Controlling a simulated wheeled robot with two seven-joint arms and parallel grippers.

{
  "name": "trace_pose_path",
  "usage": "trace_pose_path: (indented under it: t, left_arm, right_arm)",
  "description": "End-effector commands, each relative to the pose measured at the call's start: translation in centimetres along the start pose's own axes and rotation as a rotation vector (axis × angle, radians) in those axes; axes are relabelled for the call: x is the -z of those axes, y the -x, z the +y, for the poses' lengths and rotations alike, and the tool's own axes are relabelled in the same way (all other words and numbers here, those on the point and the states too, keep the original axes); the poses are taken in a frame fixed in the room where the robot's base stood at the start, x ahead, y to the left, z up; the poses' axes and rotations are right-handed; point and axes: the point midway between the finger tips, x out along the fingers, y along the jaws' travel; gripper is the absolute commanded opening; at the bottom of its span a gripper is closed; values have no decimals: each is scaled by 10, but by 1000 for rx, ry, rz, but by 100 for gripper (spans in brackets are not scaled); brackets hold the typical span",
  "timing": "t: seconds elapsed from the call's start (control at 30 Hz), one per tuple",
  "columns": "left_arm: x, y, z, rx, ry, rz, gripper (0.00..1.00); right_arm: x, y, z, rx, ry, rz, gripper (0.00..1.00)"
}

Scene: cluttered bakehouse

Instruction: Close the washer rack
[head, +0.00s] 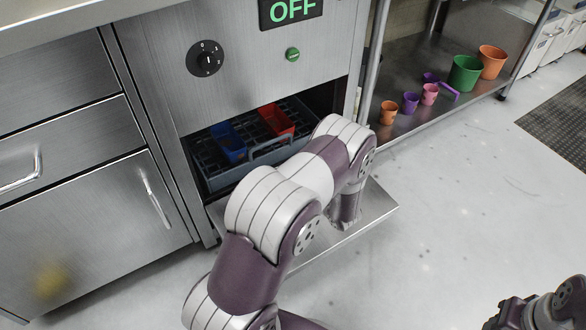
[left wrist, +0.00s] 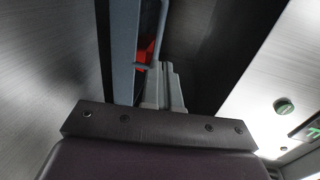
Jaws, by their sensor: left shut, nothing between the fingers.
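The washer rack (head: 222,180) is a grey-blue tray with a dark grid and a raised front handle (head: 272,147). It sits in the open washer bay, partly pulled out above the lowered door (head: 372,212). A blue container (head: 229,142) and a red container (head: 277,120) stand in it. My left arm crosses in front of the rack's right part and hides my left gripper in the head view. In the left wrist view my left gripper (left wrist: 161,66) is shut and empty, close to the rack's front wall (left wrist: 123,50) and handle. I cannot tell whether they touch.
The washer front has a dial (head: 207,59), a green button (head: 292,54) and an OFF display (head: 292,9). At right, a low shelf holds several cups and pots, including a green pot (head: 465,74). Floor beyond the door is clear. Part of my right arm shows at bottom right.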

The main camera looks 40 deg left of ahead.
Motion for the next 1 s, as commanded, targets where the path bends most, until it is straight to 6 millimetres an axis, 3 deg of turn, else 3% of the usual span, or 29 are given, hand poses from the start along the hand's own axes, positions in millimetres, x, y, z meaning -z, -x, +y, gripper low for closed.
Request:
trace_pose_path:
  t: [0.03,0.3,0.5,1.0]
  left_arm:
    - [-1,-13,8,0,4,-5,0]
    - [-1,-72,8,0,5,-3,0]
    - [0,-102,6,0,4,0,0]
    - [0,-112,1,-2,3,2,0]
  right_arm:
    - [-2,-14,0,0,0,-1,43]
    - [-6,-48,0,0,0,-1,43]
    - [-8,-69,0,0,0,-1,43]
    - [-9,-72,0,0,0,-1,43]
